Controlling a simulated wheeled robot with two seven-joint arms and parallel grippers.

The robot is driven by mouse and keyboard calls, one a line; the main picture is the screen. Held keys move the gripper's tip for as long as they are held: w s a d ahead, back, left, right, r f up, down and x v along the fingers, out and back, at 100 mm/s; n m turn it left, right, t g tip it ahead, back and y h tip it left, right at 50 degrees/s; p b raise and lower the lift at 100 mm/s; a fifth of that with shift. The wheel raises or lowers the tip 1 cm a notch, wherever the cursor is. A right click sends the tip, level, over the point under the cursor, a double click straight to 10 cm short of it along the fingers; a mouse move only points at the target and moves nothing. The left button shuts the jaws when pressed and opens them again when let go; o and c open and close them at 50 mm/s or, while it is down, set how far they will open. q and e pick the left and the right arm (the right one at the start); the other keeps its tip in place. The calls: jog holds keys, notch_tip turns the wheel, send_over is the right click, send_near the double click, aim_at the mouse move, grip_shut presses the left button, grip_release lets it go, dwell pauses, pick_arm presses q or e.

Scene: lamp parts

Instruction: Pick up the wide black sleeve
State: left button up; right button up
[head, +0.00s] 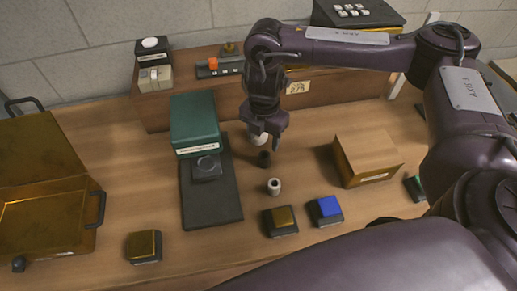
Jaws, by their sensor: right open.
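A small dark, round piece that looks like the black sleeve (263,160) stands on the wooden table, just below and in front of my right gripper. My right gripper (265,140) points down with its fingers apart, close above the dark piece. A pale cylindrical piece (257,139) shows at the fingers, partly hidden by them; I cannot tell whether it touches them. A cream sleeve (274,187) with a dark hole stands upright nearer the front, apart from the gripper. My left gripper is out of view.
A dark mat (211,206) with a green box (194,125) lies to the left. A cardboard box (367,158) stands to the right. A raised wooden shelf (330,88) runs behind; an open brass case (45,215) is far left.

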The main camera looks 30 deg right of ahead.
aim_at(264, 155)
jog(key=shift+f, duration=0.65)
jog(key=shift+s+f+b, duration=0.3)
jog(key=shift+f+b, duration=0.05)
jog(key=shift+f, duration=0.4)
jog(key=f, duration=0.3)
jog(key=shift+s+a+f+b, duration=0.1)
jog(key=shift+s+f+b, duration=0.1)
jog(key=shift+s+b, duration=0.15)
jog(key=shift+w+f, duration=0.1)
jog(key=shift+f, duration=0.5)
jog(key=shift+c, duration=0.3)
jog(key=c, duration=1)
